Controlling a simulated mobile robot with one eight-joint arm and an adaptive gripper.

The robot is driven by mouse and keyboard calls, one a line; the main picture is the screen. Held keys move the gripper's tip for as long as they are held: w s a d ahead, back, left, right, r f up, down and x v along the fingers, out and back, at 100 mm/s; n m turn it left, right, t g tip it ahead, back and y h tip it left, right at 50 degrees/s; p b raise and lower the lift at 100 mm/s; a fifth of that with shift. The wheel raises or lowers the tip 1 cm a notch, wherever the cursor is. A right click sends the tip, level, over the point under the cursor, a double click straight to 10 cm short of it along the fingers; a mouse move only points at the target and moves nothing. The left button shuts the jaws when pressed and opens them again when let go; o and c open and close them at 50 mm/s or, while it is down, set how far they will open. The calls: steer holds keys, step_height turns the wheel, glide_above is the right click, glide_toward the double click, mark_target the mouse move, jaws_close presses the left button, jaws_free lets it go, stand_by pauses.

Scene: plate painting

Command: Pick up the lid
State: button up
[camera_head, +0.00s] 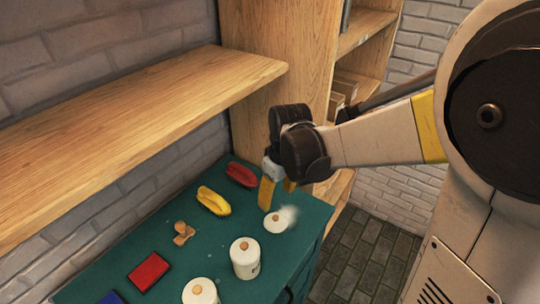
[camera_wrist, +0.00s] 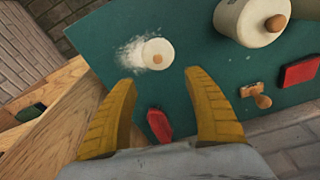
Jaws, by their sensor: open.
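The lid (camera_head: 279,223) is a round white disc with a small wooden knob. It lies knob up on the green table, close to the table's right edge in the head view. It also shows in the wrist view (camera_wrist: 165,46), just beyond the fingertips. My gripper (camera_head: 278,197) is open and empty, with its yellow fingers pointing down above the table near the lid. In the wrist view my gripper (camera_wrist: 160,78) has its fingers spread wide, with the lid ahead of the gap between them and not touched.
White powder (camera_wrist: 131,52) lies beside the lid. White jars with knobbed lids (camera_head: 245,264) (camera_head: 200,293) stand nearer. A red scoop-like piece (camera_head: 241,174), a yellow one (camera_head: 213,201), a wooden stamp (camera_head: 183,234) and a red block (camera_head: 148,271) lie on the table (camera_head: 215,250). A wooden shelf (camera_head: 130,125) overhangs its left.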

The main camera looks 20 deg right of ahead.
steer(key=b, duration=0.2)
glide_above(276, 217)
steer(key=f, duration=0.5)
steer(key=shift+s+a, duration=0.1)
steer(key=shift+a, duration=0.15)
steer(key=f+b, duration=0.1)
steer(key=f, duration=0.2)
steer(key=f+b, duration=0.2)
steer(key=f, duration=0.1)
steer(key=shift+w+d, duration=0.2)
steer(key=shift+r, duration=0.1)
jaws_close()
